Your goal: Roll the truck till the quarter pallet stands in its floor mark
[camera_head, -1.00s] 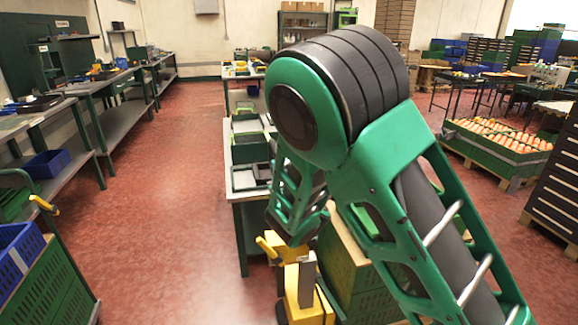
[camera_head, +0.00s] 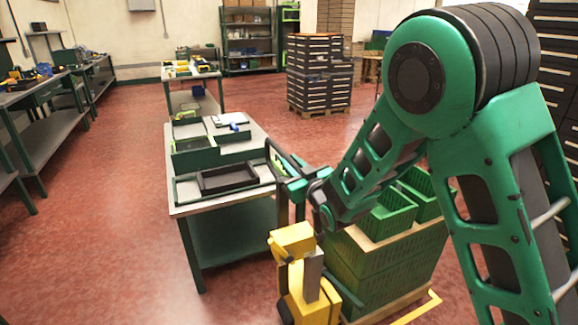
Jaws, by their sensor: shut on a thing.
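The yellow truck (camera_head: 318,308) is at the bottom centre, its yellow upper part (camera_head: 291,240) just below my wrist. My gripper (camera_head: 296,185) reaches down from my green arm and is shut on the truck's handle; the exact contact is hard to make out. The quarter pallet (camera_head: 402,302) carries stacked green crates (camera_head: 350,285) with a wooden layer between, right beside the truck and partly behind my arm. The yellow floor mark (camera_head: 425,309) shows as a corner line at the pallet's near right; the rest is hidden.
A workbench (camera_head: 192,209) with green trays stands close left of the truck. Black drawer stacks (camera_head: 318,75) stand on a pallet behind; another dark drawer stack (camera_head: 560,60) is at the right. Red floor (camera_head: 110,230) is open on the left.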

